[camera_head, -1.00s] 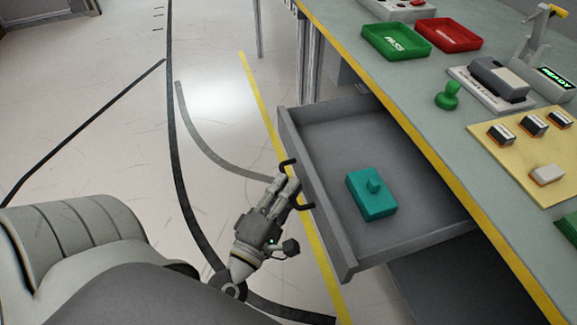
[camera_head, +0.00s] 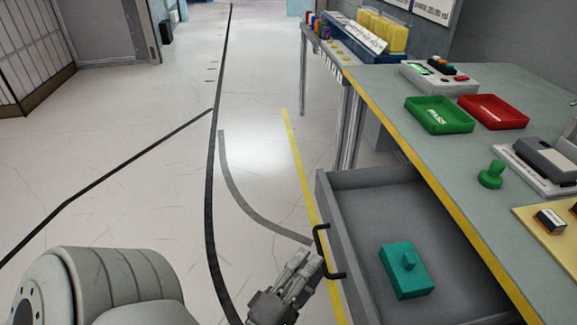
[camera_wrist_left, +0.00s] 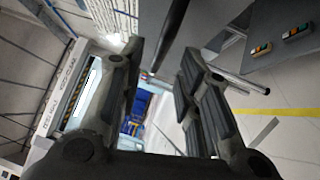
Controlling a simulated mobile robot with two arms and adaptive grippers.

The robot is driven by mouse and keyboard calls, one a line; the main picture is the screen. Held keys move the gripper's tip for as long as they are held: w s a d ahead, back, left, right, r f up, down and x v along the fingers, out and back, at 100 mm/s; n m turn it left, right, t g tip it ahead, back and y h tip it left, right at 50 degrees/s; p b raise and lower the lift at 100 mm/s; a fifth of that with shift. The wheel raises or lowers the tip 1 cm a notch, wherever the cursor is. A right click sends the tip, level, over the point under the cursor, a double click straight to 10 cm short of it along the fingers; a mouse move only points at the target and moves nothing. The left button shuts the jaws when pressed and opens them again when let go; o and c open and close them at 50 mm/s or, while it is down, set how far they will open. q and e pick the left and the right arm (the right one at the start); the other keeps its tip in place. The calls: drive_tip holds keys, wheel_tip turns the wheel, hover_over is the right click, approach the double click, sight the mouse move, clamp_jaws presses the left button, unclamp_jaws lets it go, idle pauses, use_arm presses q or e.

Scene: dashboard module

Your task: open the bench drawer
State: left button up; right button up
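The bench drawer (camera_head: 358,277) stands pulled out from under the bench, its inside in plain sight. A teal box with a small knob (camera_head: 406,270) lies in it. The drawer's black handle (camera_head: 320,243) is on its front, facing left. My left gripper (camera_head: 308,262) is just left of the handle, its fingertips close to it; contact cannot be made out in the head view. In the left wrist view the fingers of the left gripper (camera_wrist_left: 160,52) are spread apart, with a dark bar (camera_wrist_left: 174,35), apparently the handle, showing between their tips. My right gripper is not in view.
The bench top (camera_head: 440,150) carries a green tray (camera_head: 440,115), a red tray (camera_head: 493,112), a green stamp-like piece (camera_head: 491,175) and a grey device (camera_head: 545,158). The floor (camera_head: 150,190) left of the drawer is clear.

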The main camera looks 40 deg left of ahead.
use_arm(q)
drive_tip(key=s+d+f, duration=0.1)
drive_tip(key=s, duration=0.7)
drive_tip(key=shift+s, duration=0.1)
